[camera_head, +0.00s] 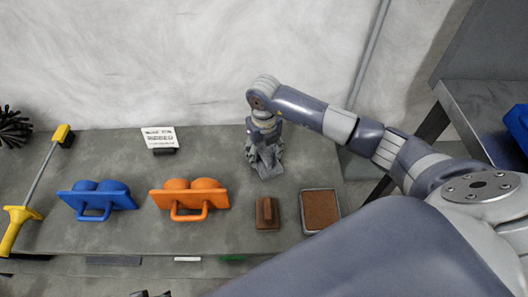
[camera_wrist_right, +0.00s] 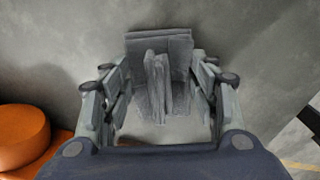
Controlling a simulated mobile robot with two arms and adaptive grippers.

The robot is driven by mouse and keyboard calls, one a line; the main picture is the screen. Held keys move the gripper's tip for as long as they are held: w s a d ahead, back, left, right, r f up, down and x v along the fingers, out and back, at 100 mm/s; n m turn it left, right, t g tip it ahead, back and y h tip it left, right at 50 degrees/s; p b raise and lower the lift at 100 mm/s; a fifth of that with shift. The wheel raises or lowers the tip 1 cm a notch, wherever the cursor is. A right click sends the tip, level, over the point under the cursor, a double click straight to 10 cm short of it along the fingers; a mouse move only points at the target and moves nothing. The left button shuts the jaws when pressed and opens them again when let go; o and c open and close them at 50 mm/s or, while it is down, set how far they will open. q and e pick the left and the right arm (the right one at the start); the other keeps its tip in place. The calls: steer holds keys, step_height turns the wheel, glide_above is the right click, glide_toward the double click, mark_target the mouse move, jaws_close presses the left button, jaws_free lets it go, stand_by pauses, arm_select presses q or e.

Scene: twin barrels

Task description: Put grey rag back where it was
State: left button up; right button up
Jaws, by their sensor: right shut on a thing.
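The grey rag (camera_head: 268,163) is a folded, creased cloth at the back right of the grey bench in the head view. My right gripper (camera_head: 264,143) is above it, pointing down, and shut on it. In the right wrist view, the rag (camera_wrist_right: 160,75) sits between the two fingers of my right gripper (camera_wrist_right: 158,98), with folds bunched in the middle. I cannot tell whether its lower end touches the bench. Dark tips at the bottom edge of the head view may be my left gripper (camera_head: 150,294); its jaws cannot be made out.
On the bench (camera_head: 110,155) are a yellow-handled brush (camera_head: 40,175), a blue double-barrel piece (camera_head: 97,198), an orange one (camera_head: 190,196), a brown block (camera_head: 267,213), a brown-filled tray (camera_head: 320,210) and a white sign (camera_head: 159,137). A pale wall stands behind. Bench around the rag is clear.

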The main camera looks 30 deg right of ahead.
mark_target(264, 151)
steer(key=shift+f, duration=0.1)
arm_select(q)
steer(key=shift+r, duration=0.25)
arm_select(e)
steer(key=o, duration=1)
steer(key=shift+o, duration=0.2)
arm_select(q)
step_height(264, 151, down, 7)
steer(key=s+p, duration=0.1)
steer(key=p, duration=0.1)
steer(key=shift+s, duration=0.3)
arm_select(e)
step_height(264, 151, up, 12)
arm_select(q)
steer(key=shift+a+r, duration=0.1)
